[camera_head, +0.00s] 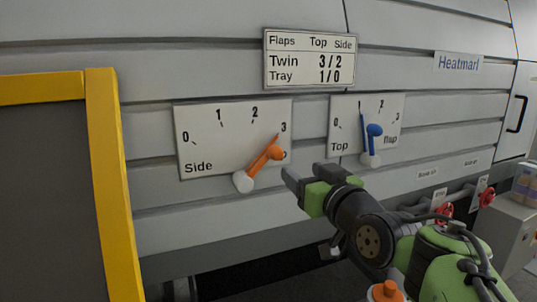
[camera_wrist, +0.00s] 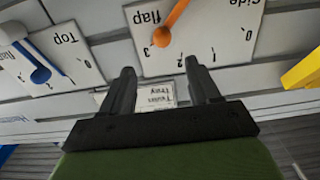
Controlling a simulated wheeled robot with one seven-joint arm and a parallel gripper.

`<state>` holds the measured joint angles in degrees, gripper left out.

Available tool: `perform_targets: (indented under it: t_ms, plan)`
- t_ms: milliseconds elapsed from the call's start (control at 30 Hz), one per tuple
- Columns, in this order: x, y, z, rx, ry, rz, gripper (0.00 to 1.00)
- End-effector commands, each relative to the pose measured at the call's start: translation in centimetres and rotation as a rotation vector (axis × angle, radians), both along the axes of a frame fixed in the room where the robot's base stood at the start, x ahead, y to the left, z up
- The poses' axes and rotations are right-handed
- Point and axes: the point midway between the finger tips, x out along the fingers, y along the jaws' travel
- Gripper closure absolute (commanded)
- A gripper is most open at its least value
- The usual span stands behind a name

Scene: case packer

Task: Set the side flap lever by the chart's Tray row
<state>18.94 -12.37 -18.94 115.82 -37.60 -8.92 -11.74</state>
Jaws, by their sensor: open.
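The side flap lever (camera_head: 262,165) is orange with a white pivot at the bottom of its white scale plate (camera_head: 205,140), marked 0 to 3. It leans right, its pointer at the 3. In the wrist view, its orange knob (camera_wrist: 160,37) shows upside down, just beyond the fingertips. The chart (camera_head: 310,60) above reads Twin 3/2 and Tray 1/0, under Top and Side. My gripper (camera_head: 306,176) is open and empty, right of and slightly below the orange knob, apart from it. Its two fingers also show in the wrist view (camera_wrist: 160,68).
The blue top flap lever (camera_head: 372,143) stands close right of my gripper, pointing between 0 and 2. A yellow-framed panel (camera_head: 110,180) stands at the left. Red valve handles (camera_head: 443,211) and a grey box (camera_head: 505,235) are at the right.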

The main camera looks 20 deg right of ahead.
Motion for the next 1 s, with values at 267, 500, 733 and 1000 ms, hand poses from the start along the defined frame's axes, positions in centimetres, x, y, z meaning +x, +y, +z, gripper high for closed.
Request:
perform_targets:
  t_ms: [267, 500, 733, 1000]
  plan:
    - [7.3, 0.1, 0.1, 0.000, 0.004, 0.004, 0.39]
    - [11.8, 0.1, 0.1, 0.000, 0.002, 0.002, 0.39]
    - [12.6, 0.0, 0.1, 0.000, 0.001, 0.000, 0.39]
    - [12.6, 0.0, 0.0, 0.000, 0.002, 0.000, 0.62]
